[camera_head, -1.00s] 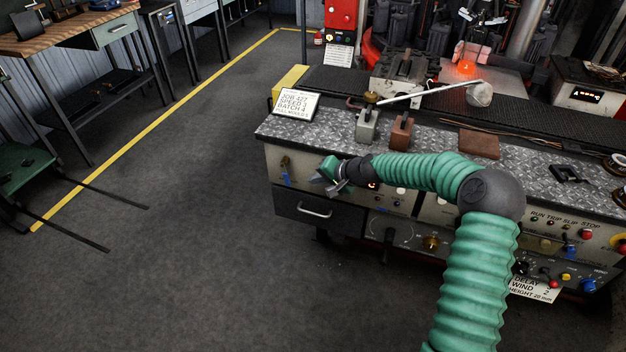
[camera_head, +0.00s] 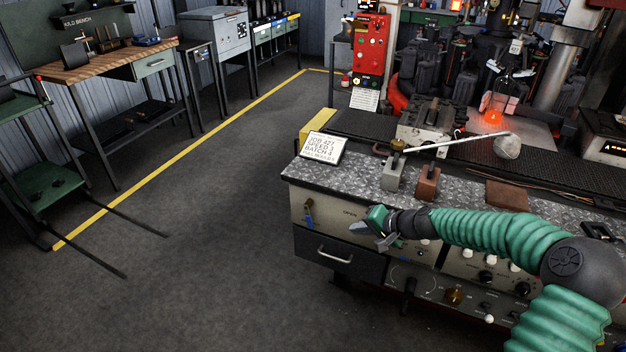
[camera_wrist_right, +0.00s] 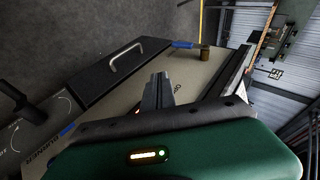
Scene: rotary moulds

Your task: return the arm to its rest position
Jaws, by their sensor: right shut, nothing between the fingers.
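My right arm (camera_head: 490,232), in a green ribbed sleeve, comes in from the lower right of the head view and reaches left along the front of the control bench (camera_head: 315,208). Its right gripper (camera_head: 367,235) is in front of the bench's front panel, above the drawer (camera_head: 340,256). The gripper is shut and holds nothing. In the right wrist view its fingers (camera_wrist_right: 158,92) are together, pointing at the panel, with the drawer handle (camera_wrist_right: 126,56) up and to the left. I cannot tell whether the fingers touch the panel. My left gripper is not in view.
On the bench top stand a job card (camera_head: 324,148), a grey lever block (camera_head: 393,176) and a brown one (camera_head: 428,184). A rod with a pale lump (camera_head: 507,146) lies behind them, near glowing glass (camera_head: 492,116). The floor (camera_head: 200,250) left of the bench is clear.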

